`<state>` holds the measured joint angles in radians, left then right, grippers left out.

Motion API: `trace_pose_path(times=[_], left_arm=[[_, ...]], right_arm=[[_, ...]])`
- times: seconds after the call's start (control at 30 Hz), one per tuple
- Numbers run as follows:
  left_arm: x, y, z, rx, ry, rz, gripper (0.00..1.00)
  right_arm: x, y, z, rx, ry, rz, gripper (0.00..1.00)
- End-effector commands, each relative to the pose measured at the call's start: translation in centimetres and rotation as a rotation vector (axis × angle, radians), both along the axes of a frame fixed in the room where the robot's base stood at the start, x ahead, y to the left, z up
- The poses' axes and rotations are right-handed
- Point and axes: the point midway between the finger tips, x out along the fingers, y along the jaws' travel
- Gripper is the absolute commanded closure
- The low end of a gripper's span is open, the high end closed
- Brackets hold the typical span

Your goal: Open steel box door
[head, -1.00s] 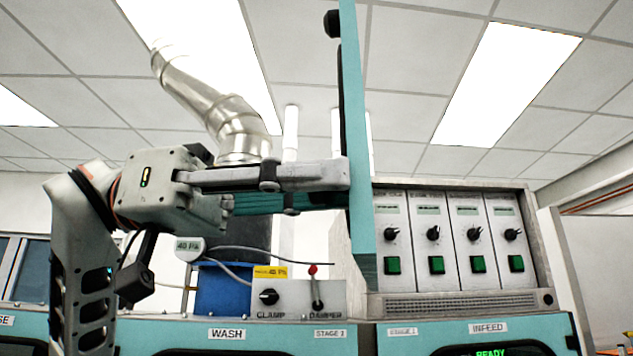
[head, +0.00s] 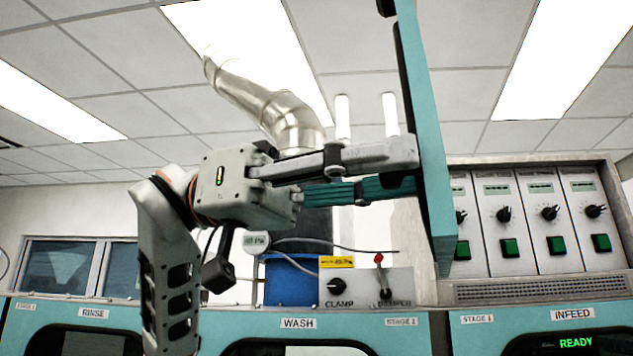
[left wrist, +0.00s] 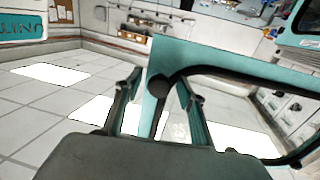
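The steel box door (head: 425,140) is a tall teal panel seen nearly edge-on in the head view. It stands swung out, with a dark seal along its left face. My left gripper (head: 410,168) comes in from the left with its fingertips at that face. In the left wrist view the door (left wrist: 240,66) spreads beyond the fingers, with a dark seal and a round black knob. The fingers of my left gripper (left wrist: 158,105) are apart; whether the door's edge lies between them is unclear. The hinge is hidden. My right gripper is out of view.
A control panel with dials and green buttons (head: 530,225) stands behind the door at right. A small clamp and damper box (head: 365,288) with a red-topped lever and a blue drum (head: 288,280) stand below my gripper. A silver duct (head: 270,105) rises behind.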

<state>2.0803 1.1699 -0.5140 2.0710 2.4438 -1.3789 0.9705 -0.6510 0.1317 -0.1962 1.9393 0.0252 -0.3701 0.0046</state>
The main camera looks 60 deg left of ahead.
Motion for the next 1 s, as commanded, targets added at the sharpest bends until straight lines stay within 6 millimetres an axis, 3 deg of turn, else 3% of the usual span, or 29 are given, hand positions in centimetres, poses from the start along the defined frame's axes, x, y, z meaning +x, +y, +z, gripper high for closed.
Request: trace_pose_path(times=[0.6, 1.0], left_arm=[[-5.8, 8.7, 0.1, -0.006, 0.0, 0.003, 0.6], [-6.6, 9.8, 0.1, -0.003, -0.001, 0.002, 0.6]], right_arm=[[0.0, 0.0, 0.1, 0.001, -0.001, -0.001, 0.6], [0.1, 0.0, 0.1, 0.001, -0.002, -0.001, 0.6]])
